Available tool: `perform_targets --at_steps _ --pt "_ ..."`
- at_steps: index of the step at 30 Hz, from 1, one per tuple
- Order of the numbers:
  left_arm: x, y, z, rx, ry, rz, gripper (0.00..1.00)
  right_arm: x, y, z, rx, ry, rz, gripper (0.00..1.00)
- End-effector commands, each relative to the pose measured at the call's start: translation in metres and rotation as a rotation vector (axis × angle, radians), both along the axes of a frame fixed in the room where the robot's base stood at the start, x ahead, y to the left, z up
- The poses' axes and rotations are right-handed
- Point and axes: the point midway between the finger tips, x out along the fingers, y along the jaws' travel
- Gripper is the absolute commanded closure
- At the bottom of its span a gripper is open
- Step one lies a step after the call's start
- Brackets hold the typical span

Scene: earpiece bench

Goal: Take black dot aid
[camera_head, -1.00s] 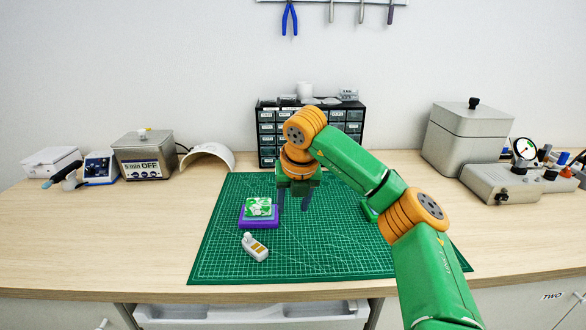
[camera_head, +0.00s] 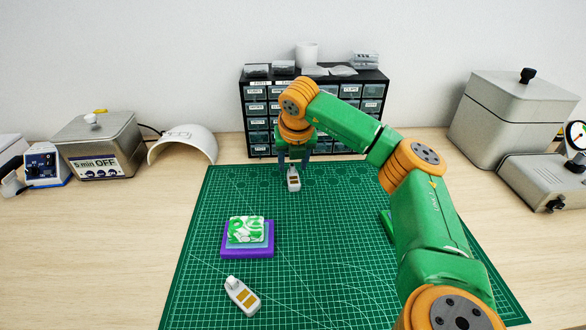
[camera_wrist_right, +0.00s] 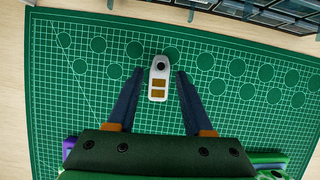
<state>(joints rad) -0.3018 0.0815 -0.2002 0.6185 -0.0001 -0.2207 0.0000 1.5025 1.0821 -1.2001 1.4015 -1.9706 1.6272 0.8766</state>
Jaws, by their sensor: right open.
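A small pale grey aid (camera_wrist_right: 158,88) with a black dot and two gold-brown patches lies on the green cutting mat in the right wrist view. It also shows in the head view (camera_head: 293,184), near the mat's back edge. My right gripper (camera_wrist_right: 160,74) is open, with one finger on each side of the aid and visible gaps between. In the head view, the right gripper (camera_head: 293,167) points down at this aid. A second aid (camera_head: 242,297), with a whitish knob and gold-brown patches, lies at the mat's front left. My left gripper is not in view.
A purple block (camera_head: 234,252) with a green-and-white patterned pad (camera_head: 246,229) sits on the mat (camera_head: 320,270) at left. A drawer cabinet (camera_head: 258,125) stands just behind the gripper. A green object (camera_head: 386,226) is partly hidden by my right arm. The mat's middle is clear.

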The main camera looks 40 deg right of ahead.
Motion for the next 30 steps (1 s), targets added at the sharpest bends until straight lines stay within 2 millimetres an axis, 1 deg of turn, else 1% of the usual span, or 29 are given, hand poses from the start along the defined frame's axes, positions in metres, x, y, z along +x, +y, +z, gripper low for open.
perform_targets --at_steps 3,9,10,11,12,14,15,25,28,30 --pt "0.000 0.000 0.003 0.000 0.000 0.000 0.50 0.004 -0.003 -0.012 0.000 0.001 0.000 0.49" --pt "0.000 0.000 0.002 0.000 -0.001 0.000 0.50 0.005 -0.004 -0.014 0.000 -0.001 0.000 0.49" --pt "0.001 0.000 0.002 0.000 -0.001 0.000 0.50 0.005 -0.004 -0.014 0.000 -0.001 0.000 0.54" --pt "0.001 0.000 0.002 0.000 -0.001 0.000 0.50 0.005 -0.004 -0.014 0.000 -0.001 0.000 0.62" --pt "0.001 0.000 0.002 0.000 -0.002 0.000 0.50 0.005 -0.004 -0.014 0.000 -0.001 0.000 0.73" --pt "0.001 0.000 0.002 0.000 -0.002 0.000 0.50 0.005 -0.004 -0.014 0.000 -0.001 0.000 0.89" --pt "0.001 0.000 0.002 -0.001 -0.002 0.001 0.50 0.005 -0.004 -0.014 0.000 -0.001 0.000 1.00" --pt "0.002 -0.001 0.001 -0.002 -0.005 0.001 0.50 0.005 -0.004 -0.012 0.000 -0.002 -0.001 1.00" --pt "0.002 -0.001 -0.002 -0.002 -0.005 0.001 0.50 0.005 -0.004 -0.003 0.001 -0.005 -0.002 1.00" --pt "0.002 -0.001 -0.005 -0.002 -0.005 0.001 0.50 0.006 -0.003 0.010 0.001 -0.006 0.000 1.00"
